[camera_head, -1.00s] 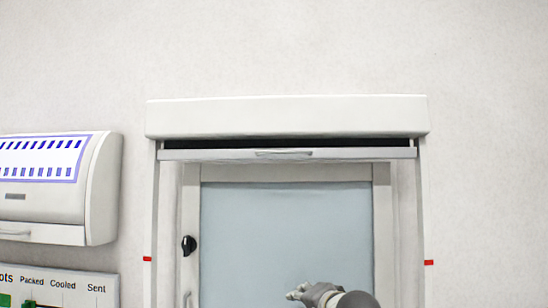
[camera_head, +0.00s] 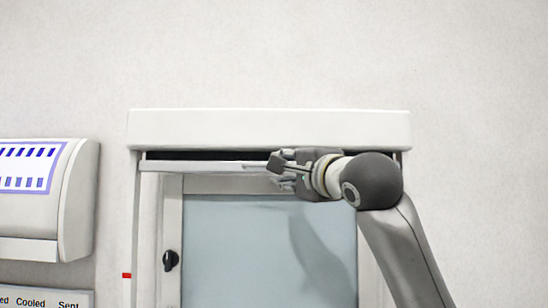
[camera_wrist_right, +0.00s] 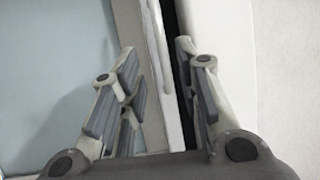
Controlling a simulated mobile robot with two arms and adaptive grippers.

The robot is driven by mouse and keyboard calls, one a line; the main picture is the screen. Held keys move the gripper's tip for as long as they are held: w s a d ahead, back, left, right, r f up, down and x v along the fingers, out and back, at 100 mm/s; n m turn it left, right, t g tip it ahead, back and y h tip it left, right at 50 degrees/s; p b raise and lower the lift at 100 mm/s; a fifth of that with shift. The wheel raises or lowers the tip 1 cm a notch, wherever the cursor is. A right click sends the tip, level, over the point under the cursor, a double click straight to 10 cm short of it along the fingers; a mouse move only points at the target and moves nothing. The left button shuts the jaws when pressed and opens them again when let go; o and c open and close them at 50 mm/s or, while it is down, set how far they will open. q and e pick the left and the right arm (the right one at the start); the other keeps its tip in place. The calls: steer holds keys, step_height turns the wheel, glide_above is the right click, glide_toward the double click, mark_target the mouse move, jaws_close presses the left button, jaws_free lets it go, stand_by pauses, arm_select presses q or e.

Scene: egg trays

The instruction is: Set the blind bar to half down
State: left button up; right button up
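The blind bar (camera_head: 200,167) is a pale horizontal strip at the top of the window, just under the white blind housing (camera_head: 270,128). A dark gap shows between them. My right gripper (camera_head: 274,169) is at the bar's middle and hides part of it and its handle. In the right wrist view, the bar (camera_wrist_right: 175,105) and its slim handle (camera_wrist_right: 156,40) lie between the two spread fingers of the gripper (camera_wrist_right: 157,55). The fingers look apart from the bar on both sides. My left gripper is not in view.
A red mark (camera_head: 127,276) sits on the left window frame, well below the bar. A black knob (camera_head: 171,260) is on the window's left side. A white wall box (camera_head: 70,200) hangs at left, above a labelled board (camera_head: 45,299). My right arm covers the right frame.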

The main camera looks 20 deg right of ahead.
steer(key=p+x, duration=0.3)
steer(key=x, duration=0.3)
jaws_close()
stand_by(0.3)
